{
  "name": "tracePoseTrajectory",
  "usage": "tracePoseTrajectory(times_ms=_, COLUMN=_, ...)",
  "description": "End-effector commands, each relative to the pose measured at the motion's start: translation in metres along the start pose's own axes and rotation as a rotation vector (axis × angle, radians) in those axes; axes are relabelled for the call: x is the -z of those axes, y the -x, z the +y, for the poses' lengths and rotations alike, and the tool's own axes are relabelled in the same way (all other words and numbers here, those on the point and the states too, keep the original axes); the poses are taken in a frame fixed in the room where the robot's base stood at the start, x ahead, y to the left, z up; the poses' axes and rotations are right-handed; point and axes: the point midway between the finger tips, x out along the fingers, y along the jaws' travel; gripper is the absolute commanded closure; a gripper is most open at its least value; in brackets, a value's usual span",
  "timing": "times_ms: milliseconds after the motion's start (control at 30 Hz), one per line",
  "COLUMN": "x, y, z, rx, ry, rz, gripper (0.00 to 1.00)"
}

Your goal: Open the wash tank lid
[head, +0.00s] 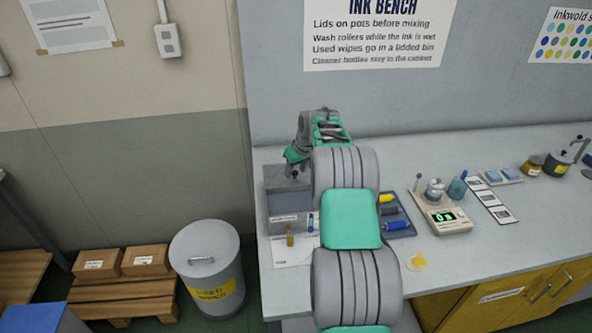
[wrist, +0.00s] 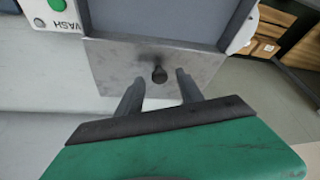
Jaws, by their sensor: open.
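The wash tank (head: 283,208) is a grey box at the left end of the bench. How far the lid stands from shut is not clear. My gripper (wrist: 160,80) is open and empty. In the head view my gripper (head: 293,160) is just above the tank, partly hidden by my arm.
A lidded used-wipes bin (head: 208,265) stands on the floor left of the bench. Small bottles (head: 291,237) stand in front of the tank. A dark tray of rollers (head: 397,224) and a scale (head: 440,215) lie to the right. Cardboard boxes (head: 145,259) sit on a pallet.

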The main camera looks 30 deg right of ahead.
Motion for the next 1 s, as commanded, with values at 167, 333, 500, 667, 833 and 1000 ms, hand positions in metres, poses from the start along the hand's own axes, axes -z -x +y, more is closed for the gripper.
tracePoseTrajectory(times_ms=167, x=0.001, y=0.032, z=0.001, rx=-0.004, ry=-0.001, rz=0.005, gripper=0.56)
tracePoseTrajectory(times_ms=333, x=0.000, y=0.063, z=0.001, rx=-0.003, ry=-0.001, rz=0.003, gripper=0.56)
tracePoseTrajectory(times_ms=500, x=0.000, y=0.074, z=0.000, rx=-0.001, ry=-0.001, rz=0.000, gripper=0.56)
tracePoseTrajectory(times_ms=667, x=0.000, y=0.074, z=0.000, rx=-0.001, ry=-0.001, rz=0.000, gripper=0.56)
tracePoseTrajectory(times_ms=833, x=0.001, y=0.076, z=-0.002, rx=-0.001, ry=0.000, rz=0.001, gripper=0.56)
tracePoseTrajectory(times_ms=1000, x=-0.003, y=0.117, z=-0.061, rx=0.001, ry=0.007, rz=-0.002, gripper=0.56)
